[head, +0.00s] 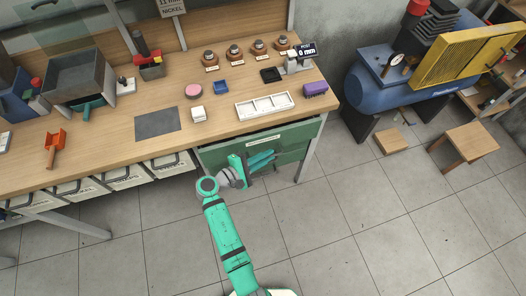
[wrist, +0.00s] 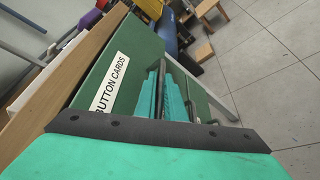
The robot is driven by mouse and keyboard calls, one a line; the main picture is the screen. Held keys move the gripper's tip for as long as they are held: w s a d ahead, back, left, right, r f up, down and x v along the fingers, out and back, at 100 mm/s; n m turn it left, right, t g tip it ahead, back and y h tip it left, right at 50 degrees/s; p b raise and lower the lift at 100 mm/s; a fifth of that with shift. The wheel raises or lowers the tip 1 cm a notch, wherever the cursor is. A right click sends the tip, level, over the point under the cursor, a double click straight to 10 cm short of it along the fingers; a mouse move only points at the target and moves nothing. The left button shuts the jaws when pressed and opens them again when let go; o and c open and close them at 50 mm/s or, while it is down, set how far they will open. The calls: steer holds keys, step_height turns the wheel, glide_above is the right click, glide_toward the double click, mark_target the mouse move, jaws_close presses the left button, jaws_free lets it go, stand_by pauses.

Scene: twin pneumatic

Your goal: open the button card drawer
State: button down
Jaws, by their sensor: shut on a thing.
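The button card drawer (head: 300,137) is a green front under the right end of the workbench. In the wrist view its green front (wrist: 145,48) carries a white label (wrist: 109,83) reading "BUTTON CARDS". The front looks flush under the bench top; I cannot tell if there is a small gap. My gripper (head: 262,160) is at the drawer front, below its label. Its teal fingers (wrist: 165,97) are shut on the dark drawer handle (wrist: 190,90), which they partly hide.
The wooden workbench top (head: 215,127) above holds a white divided tray (head: 264,106), a purple brush (head: 315,89) and a grey mat (head: 157,124). White labelled bins (head: 125,177) hang to the left. A bench leg (head: 310,160) stands right of the drawer. The tiled floor in front is clear.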

steer(key=s+d, duration=0.2)
steer(key=s, duration=0.6)
steer(key=s+d, duration=0.3)
steer(key=s, duration=0.6)
steer(key=shift+d, duration=0.25)
steer(key=c, duration=1.8)
jaws_free()
steer(key=shift+c, duration=0.2)
steer(key=v, duration=1.1)
steer(key=shift+d, duration=0.1)
